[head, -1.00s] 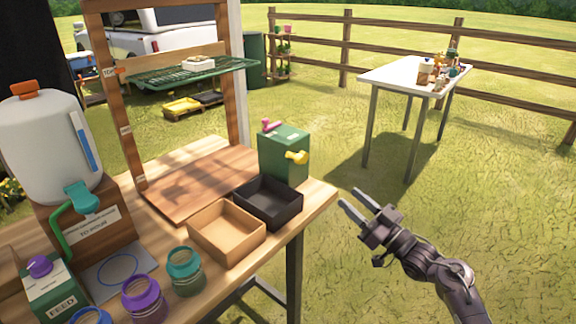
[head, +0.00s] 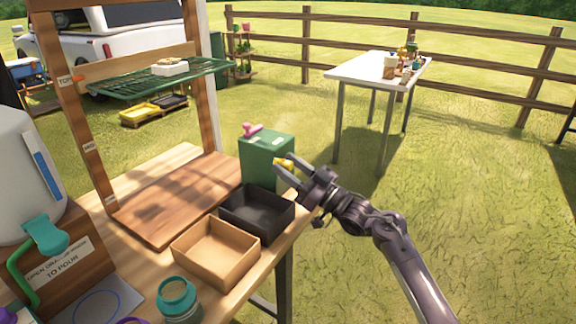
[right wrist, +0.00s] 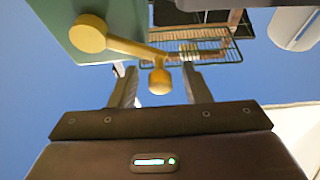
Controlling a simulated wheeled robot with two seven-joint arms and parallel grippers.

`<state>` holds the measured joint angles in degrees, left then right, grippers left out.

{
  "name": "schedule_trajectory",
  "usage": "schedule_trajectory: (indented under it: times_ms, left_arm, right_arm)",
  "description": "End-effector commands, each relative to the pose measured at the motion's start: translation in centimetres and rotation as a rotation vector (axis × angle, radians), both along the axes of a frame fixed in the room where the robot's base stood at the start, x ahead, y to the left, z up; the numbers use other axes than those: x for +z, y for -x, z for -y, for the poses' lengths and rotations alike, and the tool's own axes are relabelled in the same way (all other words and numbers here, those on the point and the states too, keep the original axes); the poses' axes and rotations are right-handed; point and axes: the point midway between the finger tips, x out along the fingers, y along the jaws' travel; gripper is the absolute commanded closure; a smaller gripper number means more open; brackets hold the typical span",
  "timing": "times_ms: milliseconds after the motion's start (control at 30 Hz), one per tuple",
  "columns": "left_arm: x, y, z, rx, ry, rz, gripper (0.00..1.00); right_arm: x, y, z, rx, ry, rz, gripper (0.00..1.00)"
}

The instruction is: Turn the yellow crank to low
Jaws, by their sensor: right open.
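The yellow crank (head: 284,163) is on the right face of the green box (head: 262,158), which stands at the right end of the wooden table. A pink knob (head: 252,129) sits on the box's top. My right gripper (head: 281,168) is open at the crank, partly covering it in the head view. In the right wrist view the crank's arm (right wrist: 125,46) runs from its round hub to a knob (right wrist: 160,80), which lies between the two open fingers (right wrist: 157,85). I cannot tell whether a finger touches it.
A black tray (head: 284,217) and a tan tray (head: 177,255) stand in front of the green box. A teal-rimmed jar (head: 162,297) and a white dispenser (head: 18,180) are at the left. Open grass lies right of the table. A white table (head: 350,69) stands farther back.

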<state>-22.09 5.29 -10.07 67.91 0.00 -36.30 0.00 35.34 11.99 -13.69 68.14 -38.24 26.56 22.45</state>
Motion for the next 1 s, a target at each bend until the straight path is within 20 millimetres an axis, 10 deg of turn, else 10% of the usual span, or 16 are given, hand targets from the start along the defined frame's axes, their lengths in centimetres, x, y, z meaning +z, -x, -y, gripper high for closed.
schedule_trajectory:
  times_ms: [333, 667, 1000]
  left_arm:
    - [-0.05, 0.1, 0.02, -0.001, 0.001, -0.001, 0.64]
    - [-0.05, 0.1, 0.02, -0.001, 0.0, -0.001, 0.64]
    - [-0.27, 0.11, -0.01, -0.001, -0.001, -0.003, 0.64]
  right_arm:
    - [0.19, -0.27, -0.39, 0.0, 0.0, 0.0, 0.58]
    - [0.17, -0.26, -0.35, 0.0, 0.0, 0.0, 1.0]
    - [0.04, -0.24, -0.35, 0.0, 0.005, 0.007, 1.0]
